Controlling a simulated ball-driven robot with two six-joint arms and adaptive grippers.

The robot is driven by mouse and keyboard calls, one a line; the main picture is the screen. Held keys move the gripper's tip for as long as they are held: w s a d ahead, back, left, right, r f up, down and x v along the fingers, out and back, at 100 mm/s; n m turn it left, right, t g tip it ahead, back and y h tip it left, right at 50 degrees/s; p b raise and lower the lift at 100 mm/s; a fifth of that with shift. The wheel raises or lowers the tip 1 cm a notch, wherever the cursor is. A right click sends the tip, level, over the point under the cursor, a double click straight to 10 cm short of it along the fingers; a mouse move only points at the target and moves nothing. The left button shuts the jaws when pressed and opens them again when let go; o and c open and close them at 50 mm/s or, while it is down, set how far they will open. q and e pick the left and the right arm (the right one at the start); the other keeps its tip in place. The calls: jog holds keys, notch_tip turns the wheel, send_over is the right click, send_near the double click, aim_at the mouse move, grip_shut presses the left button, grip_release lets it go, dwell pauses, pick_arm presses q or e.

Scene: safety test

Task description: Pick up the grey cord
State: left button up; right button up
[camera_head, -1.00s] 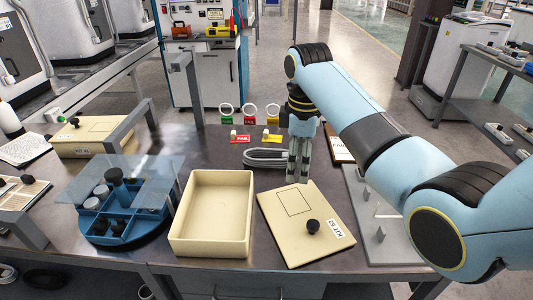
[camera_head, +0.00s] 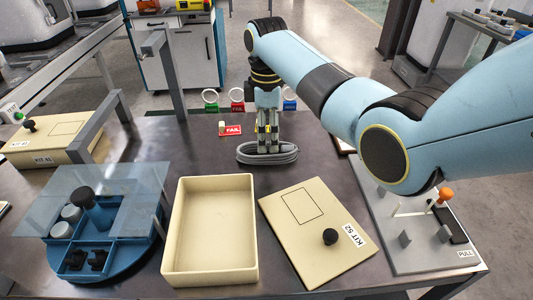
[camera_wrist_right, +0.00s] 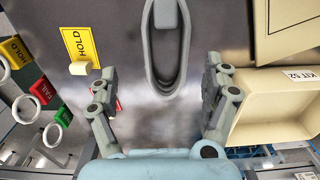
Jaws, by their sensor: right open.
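The grey cord (camera_head: 247,154) lies coiled in a long loop on the dark table, behind the cream tray. My right gripper (camera_head: 268,148) points down over the cord in the head view, its fingers overlapping the coil. In the right wrist view, the cord (camera_wrist_right: 162,88) runs into the space between the two spread fingers, and the gripper (camera_wrist_right: 162,78) is open. The fingers stand apart from the cord on both sides there. The cord's far end is cut off by the top edge of that view. My left gripper is not in view.
The open cream tray (camera_head: 213,280) and the KIT 52 lid (camera_head: 300,240) with a black knob lie in front. A blue divided carousel (camera_head: 100,240) stands left, a grey PULL fixture (camera_head: 415,255) right. A red FAIL tag (camera_head: 232,130) and coloured rings stand behind.

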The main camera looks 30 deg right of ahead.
jog(key=f, duration=0.3)
jog(key=s+f+b, duration=0.1)
jog(key=shift+a+f, duration=0.15)
jog(key=shift+f, duration=0.25)
jog(key=shift+w+f, duration=0.1)
jog(key=shift+f, duration=0.05)
jog(key=c, duration=0.4)
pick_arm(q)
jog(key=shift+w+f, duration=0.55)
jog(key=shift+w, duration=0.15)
pick_arm(e)
jog(key=c, duration=1)
jog(key=shift+o, duration=0.2)
